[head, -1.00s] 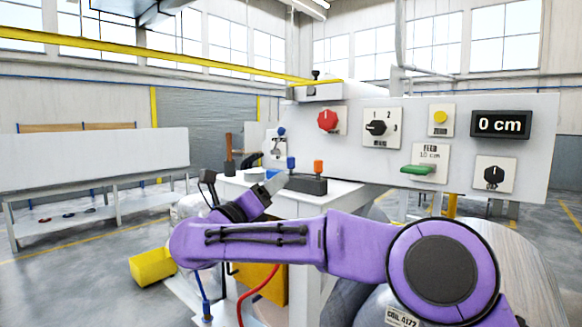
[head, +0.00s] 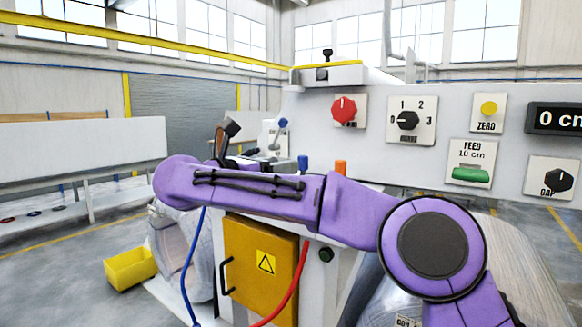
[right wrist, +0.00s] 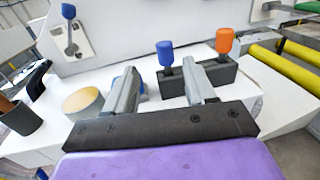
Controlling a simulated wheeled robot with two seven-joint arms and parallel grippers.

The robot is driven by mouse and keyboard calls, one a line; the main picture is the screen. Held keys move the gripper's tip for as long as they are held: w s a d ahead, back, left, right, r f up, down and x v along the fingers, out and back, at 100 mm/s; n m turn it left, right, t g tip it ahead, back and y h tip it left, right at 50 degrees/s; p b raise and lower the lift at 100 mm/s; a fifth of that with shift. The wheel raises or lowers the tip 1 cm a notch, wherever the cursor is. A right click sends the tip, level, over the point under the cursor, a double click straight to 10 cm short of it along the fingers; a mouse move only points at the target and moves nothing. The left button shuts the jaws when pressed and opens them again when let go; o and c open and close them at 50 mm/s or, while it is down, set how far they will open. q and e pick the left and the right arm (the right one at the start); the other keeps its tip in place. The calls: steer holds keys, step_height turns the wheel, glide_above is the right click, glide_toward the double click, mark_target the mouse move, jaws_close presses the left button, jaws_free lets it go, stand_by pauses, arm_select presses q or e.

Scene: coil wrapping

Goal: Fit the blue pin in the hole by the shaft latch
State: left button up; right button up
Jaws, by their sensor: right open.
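The blue pin (right wrist: 165,52) stands upright in a dark block (right wrist: 180,84), left of an orange pin (right wrist: 224,40), in the right wrist view. In the head view the blue pin (head: 303,162) shows only its top above my right arm. My right gripper (right wrist: 161,66) is open, its two fingers pointing toward the block with the blue pin's head between them in the picture; no contact is visible. In the head view my arm hides most of the gripper. A blue-knobbed lever on a plate (right wrist: 70,32) is at upper left; I cannot tell whether it is the shaft latch. The hole is not clearly seen.
A white machine top (right wrist: 270,90) carries the block, a round tan-topped piece (right wrist: 82,100) and a dark cup (right wrist: 22,118). Yellow rollers (right wrist: 290,68) lie to the right. The control panel (head: 370,160) stands behind my arm. A yellow bin (head: 130,268) is on the floor.

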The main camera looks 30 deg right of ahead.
mark_target(306, 159)
steer(key=d, duration=0.1)
steer(key=d+p, duration=0.1)
steer(key=d, duration=0.1)
steer(key=d+r, duration=0.1)
steer(key=shift+s+d+p, duration=0.25)
steer(key=shift+s+p, duration=0.05)
steer(key=shift+p, duration=0.1)
steer(key=d+p, duration=0.1)
steer(key=w+d+p, duration=0.2)
steer(key=d+p, duration=0.1)
steer(key=shift+w+f, duration=0.2)
steer(key=shift+f, duration=0.05)
steer(key=shift+s+d+f, duration=0.1)
steer(key=shift+s+d, duration=0.15)
steer(key=shift+d, duration=0.2)
arm_select(q)
step_height(306, 159, up, 6)
steer(key=shift+s+r, duration=0.2)
steer(key=shift+s, duration=0.2)
arm_select(e)
steer(key=shift+a, duration=0.2)
jaws_close()
